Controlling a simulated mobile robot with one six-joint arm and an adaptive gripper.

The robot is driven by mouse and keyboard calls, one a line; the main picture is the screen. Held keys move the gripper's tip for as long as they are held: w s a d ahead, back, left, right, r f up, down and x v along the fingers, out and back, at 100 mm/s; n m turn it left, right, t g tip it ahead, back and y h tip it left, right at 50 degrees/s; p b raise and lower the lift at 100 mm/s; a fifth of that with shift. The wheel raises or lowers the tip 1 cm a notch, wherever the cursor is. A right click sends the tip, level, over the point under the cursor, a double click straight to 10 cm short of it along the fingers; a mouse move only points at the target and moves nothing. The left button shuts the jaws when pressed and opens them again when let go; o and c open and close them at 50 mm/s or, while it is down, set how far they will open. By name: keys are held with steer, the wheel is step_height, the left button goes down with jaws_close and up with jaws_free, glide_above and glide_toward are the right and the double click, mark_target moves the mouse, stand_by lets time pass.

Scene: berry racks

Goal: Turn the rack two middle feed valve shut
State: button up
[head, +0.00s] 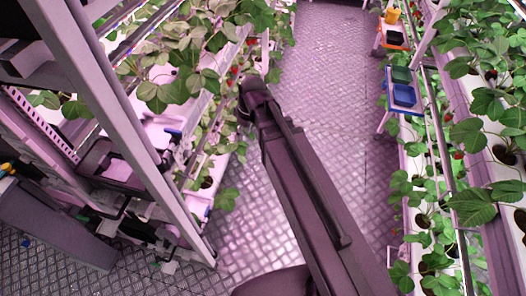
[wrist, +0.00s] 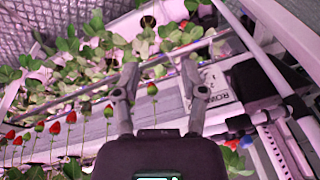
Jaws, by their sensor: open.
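My gripper (wrist: 160,70) is open in the wrist view, with its two fingers apart and nothing between them. Its fingers point towards the pale rails and leaves of a rack. I cannot clearly make out the gripper in the head view. Small blue lever-like parts show on the left rack in the head view, one at mid height (head: 173,132) and one lower down (head: 206,212). They may be valve handles, but I cannot tell which is the middle valve or how they are turned.
A white label plate (wrist: 218,86) with partly readable lettering sits right of the fingers. Red strawberries (wrist: 55,127) hang at the left.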

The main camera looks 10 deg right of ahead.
steer(key=s+d+f+m+h+b, duration=0.1)
steer(key=d+f+m+b, duration=0.3)
steer(key=d+f+b, duration=0.2)
steer(key=shift+s+d+f, duration=0.15)
steer(key=shift+s+f, duration=0.2)
steer(key=shift+f, duration=0.3)
steer(key=shift+d, duration=0.1)
stand_by(0.3)
steer(key=s+d+m+h, duration=0.1)
steer(key=s+d+m, duration=0.2)
steer(key=d+m, duration=0.2)
steer(key=d, duration=0.2)
steer(key=shift+s+d+m, duration=0.15)
steer(key=shift+d+m, duration=0.15)
steer(key=shift+d, duration=0.1)
stand_by(1.0)
